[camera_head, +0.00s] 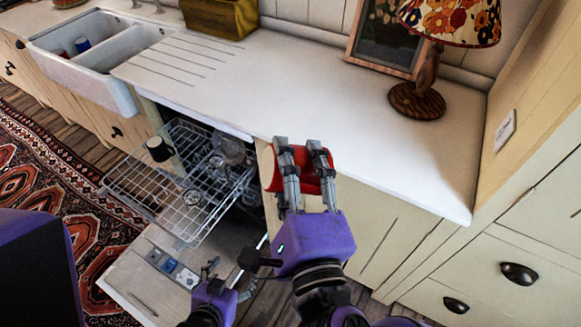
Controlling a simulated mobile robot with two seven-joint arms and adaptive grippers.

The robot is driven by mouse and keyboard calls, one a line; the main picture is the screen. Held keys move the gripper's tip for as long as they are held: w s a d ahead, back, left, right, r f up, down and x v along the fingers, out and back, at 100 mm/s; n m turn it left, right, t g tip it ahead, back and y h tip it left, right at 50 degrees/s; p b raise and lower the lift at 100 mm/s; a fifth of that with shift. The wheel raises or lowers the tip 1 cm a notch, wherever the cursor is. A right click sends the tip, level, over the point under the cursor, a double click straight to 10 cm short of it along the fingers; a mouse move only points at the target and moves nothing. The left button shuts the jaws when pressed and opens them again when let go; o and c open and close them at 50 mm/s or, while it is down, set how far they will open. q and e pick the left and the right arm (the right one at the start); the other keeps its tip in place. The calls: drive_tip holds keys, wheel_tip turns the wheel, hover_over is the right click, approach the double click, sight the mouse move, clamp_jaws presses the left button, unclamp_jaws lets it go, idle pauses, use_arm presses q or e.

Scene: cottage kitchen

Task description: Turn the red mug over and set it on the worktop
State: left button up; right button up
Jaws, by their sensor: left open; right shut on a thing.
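The red mug (307,176) is between the fingers of my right gripper (300,148), which is shut on it. They are at the front edge of the white worktop (360,125), above the cabinet front in the picture. The fingers cover much of the mug. It looks tilted on its side, but I cannot tell which way its opening faces or whether it touches the worktop. My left gripper (226,277) is open and empty, low down beside the open dishwasher door.
The dishwasher (130,272) is open, its wire rack (135,190) pulled out with a dark-topped mug and glassware. A floral lamp (418,100) and picture frame (384,40) stand at the worktop's back. The sink (85,60) is left. The middle worktop is clear.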

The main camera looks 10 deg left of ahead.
use_arm(q)
drive_tip(key=shift+s+a, duration=0.1)
use_arm(e)
drive_tip(key=n, duration=0.4)
drive_tip(key=shift+n, duration=1.2)
use_arm(q)
drive_tip(key=shift+w+d+r, duration=0.2)
drive_tip(key=shift+w+d, duration=0.15)
drive_tip(key=shift+w, duration=0.25)
use_arm(e)
drive_tip(key=shift+n, duration=0.3)
drive_tip(key=shift+n, duration=1.1)
drive_tip(key=n, duration=0.4)
drive_tip(key=shift+n, duration=0.3)
use_arm(q)
drive_tip(key=shift+s+a+f, duration=0.25)
drive_tip(key=shift+s+a, duration=0.1)
drive_tip(key=shift+s, duration=0.25)
